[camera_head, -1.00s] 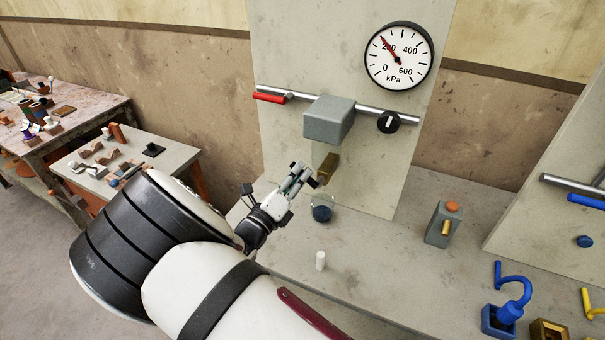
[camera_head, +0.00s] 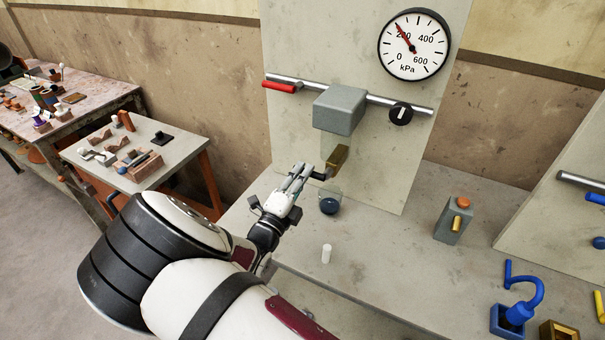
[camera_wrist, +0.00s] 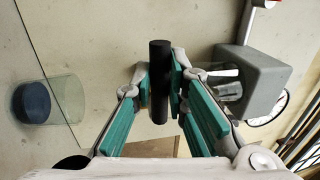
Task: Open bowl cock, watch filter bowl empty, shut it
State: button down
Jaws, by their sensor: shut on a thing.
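My gripper (camera_head: 305,172) is at the brass bowl cock (camera_head: 337,157) under the grey filter head (camera_head: 341,110). In the wrist view my gripper (camera_wrist: 160,85) has its green-padded fingers on either side of the cock's black handle (camera_wrist: 160,60), shut on it. The filter head shows at the right of that view (camera_wrist: 265,80), with a clear bowl (camera_wrist: 230,90) against it; the bowl's contents cannot be told. A clear cup with a dark blue bottom (camera_head: 330,205) stands on the bench below the cock, and at the left of the wrist view (camera_wrist: 50,102).
A gauge (camera_head: 413,44) reads near 200 kPa. A red lever (camera_head: 281,87) and black knob (camera_head: 401,113) are on the pipe. A white cylinder (camera_head: 326,253) and a grey block with an orange button (camera_head: 454,218) stand on the bench. Bare bench (camera_head: 390,260) lies between them.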

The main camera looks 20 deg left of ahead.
jog(key=shift+f, duration=0.1)
dwell(0.3)
jog(key=c, duration=1.6)
grip_release()
jog(key=shift+o, duration=0.2)
jog(key=shift+s, duration=0.15)
jog(key=v, duration=1.1)
jog(key=shift+s, duration=0.4)
jog(key=shift+a+f, duration=0.1)
